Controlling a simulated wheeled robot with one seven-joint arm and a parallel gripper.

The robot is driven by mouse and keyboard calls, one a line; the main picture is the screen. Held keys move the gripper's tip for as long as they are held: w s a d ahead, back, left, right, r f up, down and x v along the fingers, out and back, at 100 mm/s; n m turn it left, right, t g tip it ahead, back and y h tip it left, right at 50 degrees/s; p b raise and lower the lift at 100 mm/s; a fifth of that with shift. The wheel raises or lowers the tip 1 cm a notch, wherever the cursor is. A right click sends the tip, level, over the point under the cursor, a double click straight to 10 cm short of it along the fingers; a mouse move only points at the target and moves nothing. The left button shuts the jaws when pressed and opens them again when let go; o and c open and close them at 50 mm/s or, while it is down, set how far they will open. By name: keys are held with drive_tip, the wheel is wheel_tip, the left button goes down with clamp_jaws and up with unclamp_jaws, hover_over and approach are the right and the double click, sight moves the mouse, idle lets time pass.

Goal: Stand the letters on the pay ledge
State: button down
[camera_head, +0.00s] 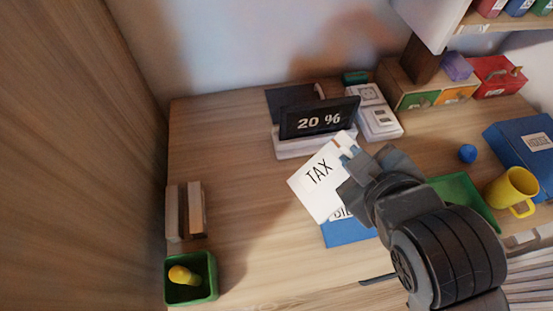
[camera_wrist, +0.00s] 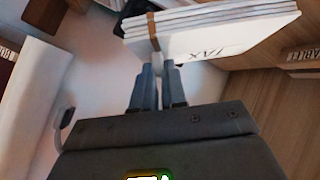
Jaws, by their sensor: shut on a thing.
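My gripper (camera_head: 349,156) is shut on white letters marked TAX (camera_head: 317,178), holding them by one edge. In the wrist view the letters (camera_wrist: 215,28) are a stack of several white sheets or envelopes, with a brown band at the gripped edge, between my fingertips (camera_wrist: 158,70). In the head view they are tilted and overlap a blue tray (camera_head: 348,232), whose label is mostly hidden. I can read no label saying pay. A low pair of wooden slats (camera_head: 185,211) stands at the left of the desk and may be a ledge.
A black 20 % sign (camera_head: 320,119) in a white base stands just behind the letters. A green box (camera_head: 205,291) with a yellow object is front left. A yellow mug (camera_head: 511,187), blue ball (camera_head: 467,153) and blue box (camera_head: 520,145) are right. The left-centre desk is clear.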

drive_tip(key=a+f, duration=1)
drive_tip(key=a, duration=0.1)
drive_tip(key=shift+f, duration=0.3)
drive_tip(key=shift+f, duration=0.15)
drive_tip(key=c, duration=1.2)
unclamp_jaws()
drive_tip(key=v, duration=1.2)
